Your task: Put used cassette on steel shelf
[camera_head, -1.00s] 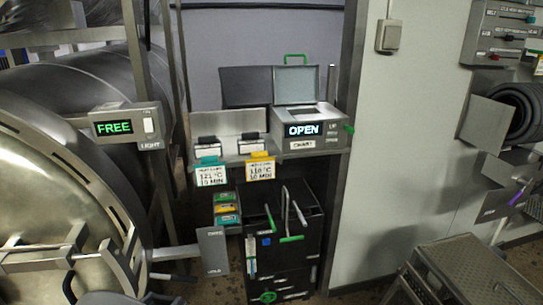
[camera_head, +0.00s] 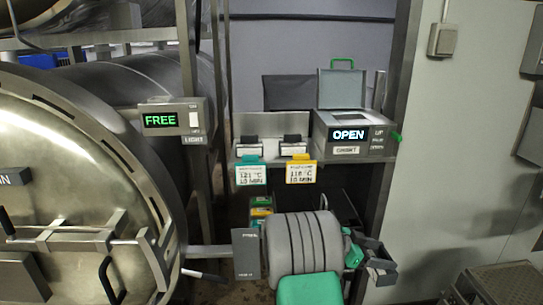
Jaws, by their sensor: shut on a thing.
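My gripper (camera_head: 384,266) is low in the picture, right of my ribbed grey arm and in front of the dark cabinet. It is shut on a small dark grey thing, which seems to be the used cassette; its outline is hard to tell from the fingers. The steel shelf (camera_head: 268,124) is above and to the left of my gripper. Two white-and-black cassettes (camera_head: 249,149) (camera_head: 294,148) stand at its front edge. A green-edged 121 °C card and a yellow-edged 116 °C card hang below them. My gripper is apart from the shelf.
The chart box (camera_head: 355,135) reads OPEN, its lid (camera_head: 342,88) raised, at the shelf's right. The round autoclave door (camera_head: 70,200) with handles fills the left. A FREE sign (camera_head: 162,121) is on a post. A perforated metal stand (camera_head: 497,283) is at lower right.

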